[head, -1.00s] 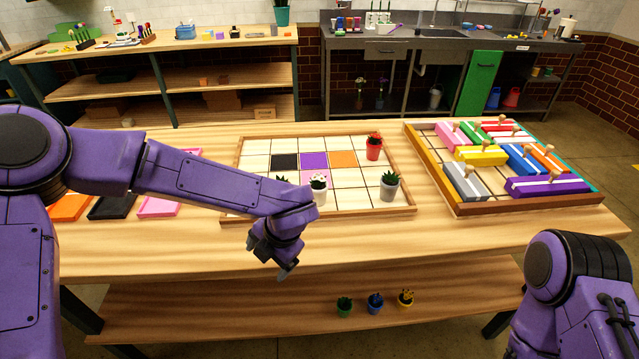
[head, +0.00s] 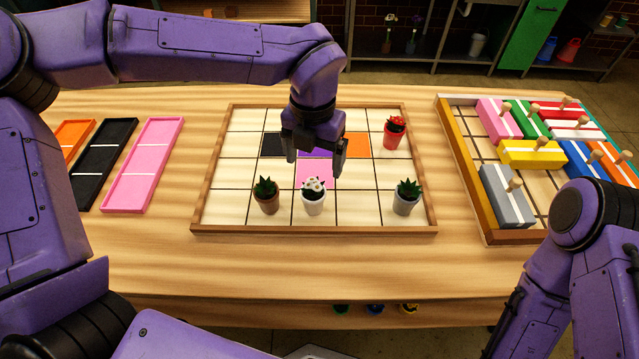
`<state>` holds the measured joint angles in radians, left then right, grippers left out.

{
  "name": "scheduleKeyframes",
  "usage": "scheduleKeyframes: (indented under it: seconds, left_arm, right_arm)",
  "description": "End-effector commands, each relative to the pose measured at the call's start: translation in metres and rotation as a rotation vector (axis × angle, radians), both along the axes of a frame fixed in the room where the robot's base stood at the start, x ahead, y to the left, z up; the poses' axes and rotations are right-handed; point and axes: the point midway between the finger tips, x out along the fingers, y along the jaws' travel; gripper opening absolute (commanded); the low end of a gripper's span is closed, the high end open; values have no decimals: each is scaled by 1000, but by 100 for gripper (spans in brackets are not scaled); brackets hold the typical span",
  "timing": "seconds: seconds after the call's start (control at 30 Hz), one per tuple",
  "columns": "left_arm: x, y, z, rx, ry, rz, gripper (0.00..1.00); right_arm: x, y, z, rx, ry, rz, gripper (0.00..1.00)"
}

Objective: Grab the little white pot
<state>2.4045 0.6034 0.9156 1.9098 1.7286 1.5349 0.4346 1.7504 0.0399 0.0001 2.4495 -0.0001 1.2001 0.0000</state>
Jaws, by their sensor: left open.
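The little white pot (head: 314,205) holds a plant with white blooms. It stands upright in the front row of the gridded wooden tray (head: 432,215), just in front of a pink square. My left gripper (head: 314,166) is open, pointing down over the tray, above and behind the white pot in the picture. I see nothing between its fingers, and it looks apart from the pot. My right arm shows at the lower right, but its gripper is out of view.
A brown pot (head: 267,204) stands close left of the white pot. A grey pot (head: 404,205) is to the right, and a red pot (head: 394,138) at the back right. A block tray (head: 465,190) lies right; a pink tray (head: 143,170) lies left. The table front is clear.

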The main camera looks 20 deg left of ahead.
Motion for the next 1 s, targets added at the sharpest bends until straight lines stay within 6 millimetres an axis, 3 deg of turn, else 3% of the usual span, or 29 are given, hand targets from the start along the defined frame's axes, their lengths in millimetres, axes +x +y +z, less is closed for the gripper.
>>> scheduleKeyframes:
  seconds: [0.5,0.73,0.77,0.9,1.0]
  left_arm:
    - [1,0,-80,3,5,-3,88]
    - [2,-1,-86,0,2,-4,88]
    - [2,-1,-86,0,2,-4,85]
    - [2,-1,-86,0,2,-4,39]
    - [2,-1,-85,0,1,-4,13]
  right_arm:
    - [0,0,22,0,0,0,43]
    - [0,0,21,0,1,0,43]
    - [0,0,21,0,1,0,43]
    - [0,0,21,0,1,0,43]
    - [0,0,22,0,1,0,43]
